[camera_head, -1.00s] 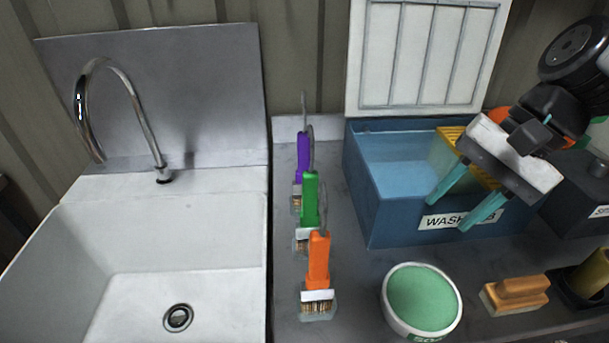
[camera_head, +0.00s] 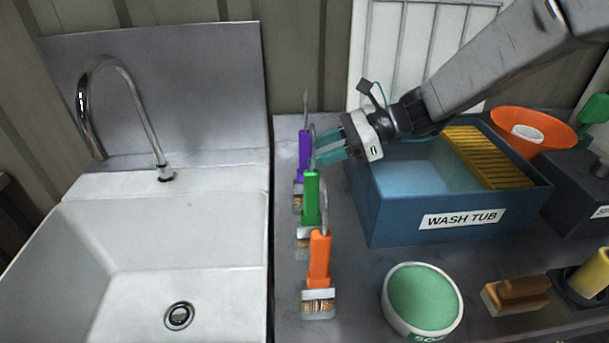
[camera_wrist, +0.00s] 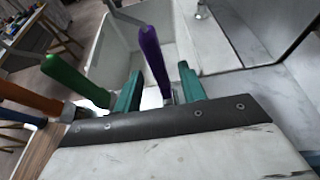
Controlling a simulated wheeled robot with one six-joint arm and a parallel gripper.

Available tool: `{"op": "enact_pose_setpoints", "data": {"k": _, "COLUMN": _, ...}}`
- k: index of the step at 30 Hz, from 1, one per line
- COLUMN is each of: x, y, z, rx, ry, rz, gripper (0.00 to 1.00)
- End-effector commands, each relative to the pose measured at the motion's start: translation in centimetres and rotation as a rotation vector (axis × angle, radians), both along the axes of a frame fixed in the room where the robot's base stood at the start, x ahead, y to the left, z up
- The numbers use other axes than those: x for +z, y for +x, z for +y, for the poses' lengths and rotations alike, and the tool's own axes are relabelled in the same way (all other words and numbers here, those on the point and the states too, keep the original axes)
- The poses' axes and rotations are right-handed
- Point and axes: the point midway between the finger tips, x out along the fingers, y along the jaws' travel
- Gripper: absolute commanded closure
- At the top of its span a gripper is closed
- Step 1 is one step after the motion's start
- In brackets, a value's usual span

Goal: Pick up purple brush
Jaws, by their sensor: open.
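The purple brush (camera_head: 304,152) stands upright, handle up, at the back of a row of three brushes just right of the sink. The green brush (camera_head: 311,197) and the orange brush (camera_head: 319,258) stand in front of it. My gripper (camera_head: 322,149) is open, its teal fingers pointing left at the purple handle. In the wrist view the purple brush (camera_wrist: 152,58) rises between the two fingers (camera_wrist: 160,88), and the green brush (camera_wrist: 72,80) is outside them to the left. I cannot tell whether a finger touches the purple handle.
The white sink (camera_head: 222,235) with a curved tap (camera_head: 126,82) is at left. The blue wash tub (camera_head: 395,220) lies under my arm at right. A green-filled bowl (camera_head: 424,298) and a wooden brush (camera_head: 516,294) are in front of it.

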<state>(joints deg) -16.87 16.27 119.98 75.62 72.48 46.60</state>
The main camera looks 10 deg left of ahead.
Motion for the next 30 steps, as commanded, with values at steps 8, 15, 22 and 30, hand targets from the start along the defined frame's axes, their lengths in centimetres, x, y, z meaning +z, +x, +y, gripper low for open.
{"op": "enact_pose_setpoints", "data": {"k": 8, "x": -1.4, "y": -0.8, "z": 2.6, "rx": 0.002, "ry": -0.001, "rz": 0.000, "gripper": 0.59}}
{"op": "enact_pose_setpoints", "data": {"k": 15, "x": -2.4, "y": -1.4, "z": 4.9, "rx": 0.001, "ry": -0.001, "rz": -0.003, "gripper": 0.59}}
{"op": "enact_pose_setpoints", "data": {"k": 22, "x": -2.4, "y": -1.4, "z": 4.8, "rx": 0.000, "ry": -0.001, "rz": -0.004, "gripper": 0.79}}
{"op": "enact_pose_setpoints", "data": {"k": 30, "x": -2.3, "y": -1.3, "z": 4.8, "rx": 0.000, "ry": 0.000, "rz": -0.003, "gripper": 1.00}}
